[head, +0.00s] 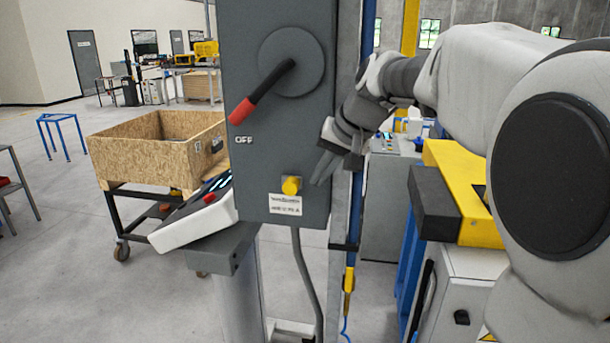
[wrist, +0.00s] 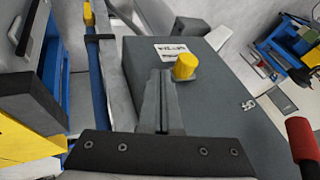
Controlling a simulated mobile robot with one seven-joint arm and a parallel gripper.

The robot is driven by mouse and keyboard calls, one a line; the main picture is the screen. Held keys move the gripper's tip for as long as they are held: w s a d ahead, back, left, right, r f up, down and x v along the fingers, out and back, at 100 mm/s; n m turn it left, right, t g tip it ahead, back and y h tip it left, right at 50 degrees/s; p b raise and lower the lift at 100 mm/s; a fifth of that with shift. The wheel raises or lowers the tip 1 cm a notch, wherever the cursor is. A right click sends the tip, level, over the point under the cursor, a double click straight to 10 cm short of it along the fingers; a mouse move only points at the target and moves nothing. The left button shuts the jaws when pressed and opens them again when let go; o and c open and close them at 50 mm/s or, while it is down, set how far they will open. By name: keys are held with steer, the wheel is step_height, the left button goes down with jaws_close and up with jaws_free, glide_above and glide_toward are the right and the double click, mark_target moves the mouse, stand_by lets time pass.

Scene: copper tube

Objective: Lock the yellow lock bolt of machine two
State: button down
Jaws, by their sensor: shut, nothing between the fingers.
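The yellow lock bolt (head: 291,185) sticks out of the lower front of a grey switch box (head: 255,200), above a white label. The bolt also shows in the wrist view (wrist: 185,66), just right of the fingertips. A lever with a red grip (head: 242,111) is on the same box, pointing down-left next to the word OFF; its red end is at the right edge of the wrist view (wrist: 302,138). My gripper (head: 322,165) is shut and empty, to the right of the bolt and apart from it in the head view. Its closed fingers also show in the wrist view (wrist: 160,75).
A slanted control panel (head: 195,225) stands left of the box's lower edge. A blue pole (head: 357,200) with a yellow fitting runs upright behind my gripper. A yellow and black machine part (head: 460,195) is at right. A wooden crate (head: 155,160) stands on a cart at left.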

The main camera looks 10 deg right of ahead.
steer(key=v, duration=1)
steer(key=shift+d+r, duration=0.15)
steer(key=shift+d, duration=0.3)
steer(key=shift+s, duration=0.25)
steer(key=s+f+n+h, duration=0.1)
steer(key=s+f, duration=0.8)
steer(key=s, duration=0.2)
steer(key=s+f+n+h, duration=0.1)
steer(key=s+f+h, duration=0.1)
steer(key=s+f, duration=0.7)
steer(key=s, duration=0.3)
steer(key=shift+d+n+h, duration=0.3)
steer(key=shift+s+d+f, duration=0.1)
steer(key=shift+s+f, duration=0.05)
